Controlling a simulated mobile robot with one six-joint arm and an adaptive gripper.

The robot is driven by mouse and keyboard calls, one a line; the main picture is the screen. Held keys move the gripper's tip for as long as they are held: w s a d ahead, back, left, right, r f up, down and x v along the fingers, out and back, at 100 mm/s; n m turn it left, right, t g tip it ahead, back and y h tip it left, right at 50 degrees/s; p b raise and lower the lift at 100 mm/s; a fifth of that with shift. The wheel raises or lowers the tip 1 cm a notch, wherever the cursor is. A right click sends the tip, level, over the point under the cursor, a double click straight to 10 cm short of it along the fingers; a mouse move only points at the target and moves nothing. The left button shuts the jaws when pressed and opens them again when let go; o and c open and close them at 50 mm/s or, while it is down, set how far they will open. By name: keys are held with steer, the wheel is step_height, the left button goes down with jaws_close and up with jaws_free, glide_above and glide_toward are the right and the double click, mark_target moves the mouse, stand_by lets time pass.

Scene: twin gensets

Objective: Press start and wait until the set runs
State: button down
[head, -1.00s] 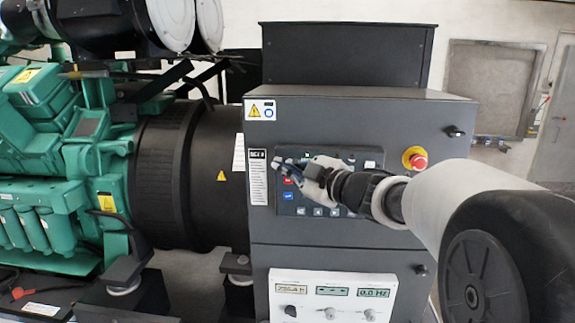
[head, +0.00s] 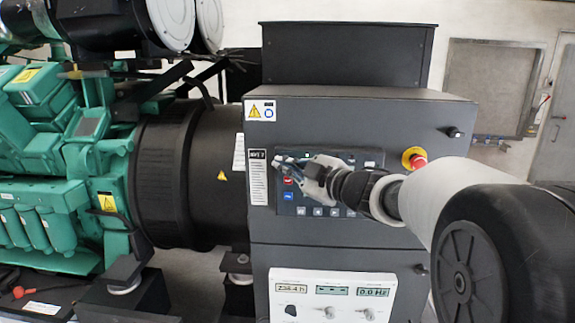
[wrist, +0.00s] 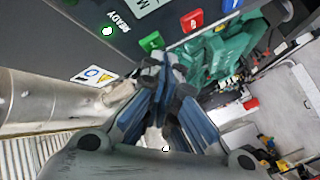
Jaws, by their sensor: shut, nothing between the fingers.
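My gripper (head: 279,162) is shut and empty, with its fingertips at the upper left of the control panel (head: 343,211) on the grey cabinet. In the wrist view the closed fingertips (wrist: 165,62) are just below a green button (wrist: 152,41), which has a white mark. I cannot tell whether they touch it. A red button (wrist: 192,20) sits beside the green one. It also shows in the head view (head: 288,181), above a blue button (head: 288,196). The lower meter panel (head: 333,275) reads 0.0 Hz.
The green engine (head: 40,160) and black generator housing (head: 190,175) stand left of the cabinet (head: 400,260). A wall hatch (head: 490,85) is behind on the right.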

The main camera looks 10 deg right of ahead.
steer(key=shift+w+d, duration=0.15)
steer(key=shift+w, duration=0.3)
stand_by(0.3)
steer(key=shift+s, duration=0.1)
steer(key=shift+s+a, duration=0.25)
steer(key=shift+s, duration=0.55)
steer(key=s+a+b, duration=0.1)
steer(key=s+a, duration=0.1)
steer(key=s, duration=0.3)
steer(key=shift+s, duration=0.35)
stand_by(0.4)
